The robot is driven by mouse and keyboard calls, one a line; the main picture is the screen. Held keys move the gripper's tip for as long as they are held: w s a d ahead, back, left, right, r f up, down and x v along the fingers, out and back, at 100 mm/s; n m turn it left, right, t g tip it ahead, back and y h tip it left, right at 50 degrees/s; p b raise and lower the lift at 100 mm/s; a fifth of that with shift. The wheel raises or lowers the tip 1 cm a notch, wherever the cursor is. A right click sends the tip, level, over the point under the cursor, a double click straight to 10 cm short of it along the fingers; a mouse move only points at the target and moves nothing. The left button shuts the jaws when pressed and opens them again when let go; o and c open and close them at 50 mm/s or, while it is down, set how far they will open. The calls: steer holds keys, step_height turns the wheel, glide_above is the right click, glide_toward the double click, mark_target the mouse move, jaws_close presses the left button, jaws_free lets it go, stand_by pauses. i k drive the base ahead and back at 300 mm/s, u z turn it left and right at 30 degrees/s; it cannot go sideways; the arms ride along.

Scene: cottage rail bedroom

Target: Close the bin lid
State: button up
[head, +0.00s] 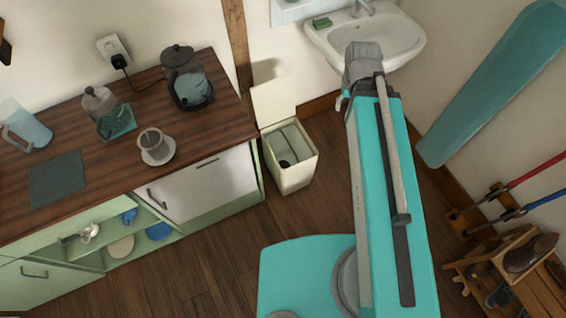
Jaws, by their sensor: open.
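The cream bin (289,176) stands on the wooden floor between the cabinet and my arm. Its lid (273,99) is open and stands upright at the back, toward the wall. Something dark lies inside the bin. My arm reaches up the picture to the right of the bin, toward the sink. My gripper (343,103) shows only in part at the arm's far end, beside the arm and apart from the lid. Its fingers are mostly hidden by the arm.
The wooden-topped cabinet (80,170) is close on the bin's left, with a kettle (186,78), a glass jar (110,115) and a cup (154,146) on it. A white sink (372,36) is behind my arm. A shoe rack (547,290) stands at right. Floor in front of the bin is clear.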

mark_target(274, 101)
steer(key=u, duration=0.5)
steer(key=k, duration=0.65)
steer(key=u, duration=0.45)
steer(key=i, duration=1.2)
steer(key=z, duration=0.3)
